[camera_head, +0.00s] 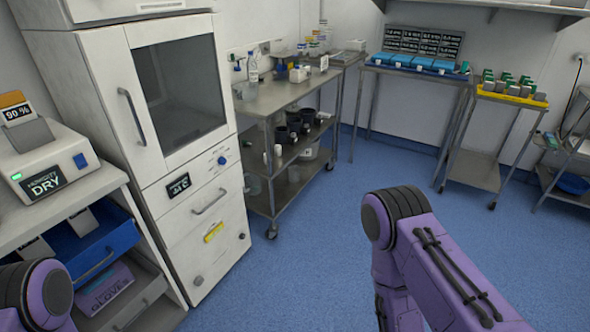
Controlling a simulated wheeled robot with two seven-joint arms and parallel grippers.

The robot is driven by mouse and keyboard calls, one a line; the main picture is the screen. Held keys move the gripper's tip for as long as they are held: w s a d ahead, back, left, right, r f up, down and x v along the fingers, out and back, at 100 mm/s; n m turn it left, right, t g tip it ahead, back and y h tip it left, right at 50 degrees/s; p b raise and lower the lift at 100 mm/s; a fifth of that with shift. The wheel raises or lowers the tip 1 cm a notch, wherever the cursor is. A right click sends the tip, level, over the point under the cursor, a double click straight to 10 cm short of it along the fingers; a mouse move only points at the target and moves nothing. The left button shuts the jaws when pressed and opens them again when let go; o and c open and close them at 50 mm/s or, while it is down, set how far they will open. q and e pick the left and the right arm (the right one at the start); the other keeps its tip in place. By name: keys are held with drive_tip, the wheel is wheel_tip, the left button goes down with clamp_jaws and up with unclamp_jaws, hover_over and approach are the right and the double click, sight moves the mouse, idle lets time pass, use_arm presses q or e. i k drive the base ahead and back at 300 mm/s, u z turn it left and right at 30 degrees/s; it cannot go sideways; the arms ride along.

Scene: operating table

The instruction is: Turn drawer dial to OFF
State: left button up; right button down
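A white cabinet (100,75) with a dark glass door stands at the left. Its panel below the door has a small dark display (178,185) and a blue round dial (222,160). Purple links of both my arms show at the bottom left and bottom centre-right, apart from the cabinet. Neither gripper is in view.
A counter with a DRY display unit (45,165) and an open blue drawer (95,240) adjoins the cabinet at left. A steel cart (285,98) stands right of the cabinet. More tables line the back wall. The blue floor (300,270) in front is clear.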

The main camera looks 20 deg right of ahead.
sight(222, 160)
drive_tip(key=z, duration=0.6)
drive_tip(key=i, duration=0.45)
drive_tip(key=z, duration=0.25)
